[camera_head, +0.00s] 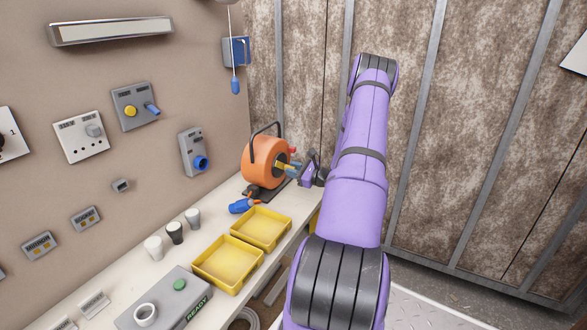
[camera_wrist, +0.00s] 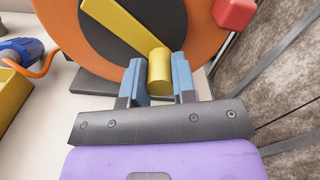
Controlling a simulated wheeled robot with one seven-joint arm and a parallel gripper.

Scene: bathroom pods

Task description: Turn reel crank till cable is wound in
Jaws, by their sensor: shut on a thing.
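The orange cable reel (camera_head: 264,160) stands on the far end of the bench, with a black carry handle over it. In the wrist view its orange rim (camera_wrist: 65,25) and dark hub fill the top. A yellow crank arm (camera_wrist: 112,22) slants from the hub to a yellow knob (camera_wrist: 159,70). My gripper (camera_wrist: 158,82) is shut on the knob, its blue fingers on either side. In the head view my gripper (camera_head: 292,168) reaches the reel's right face. An orange cable with a blue plug (camera_head: 240,206) lies on the bench in front of the reel; the wound cable is hidden.
Two yellow trays (camera_head: 261,228) (camera_head: 228,262), several cups (camera_head: 175,232) and a grey box (camera_head: 163,305) with a green button occupy the bench. A red part (camera_wrist: 234,14) juts from the reel's rim. Switches and sockets line the left wall; a panelled wall stands behind.

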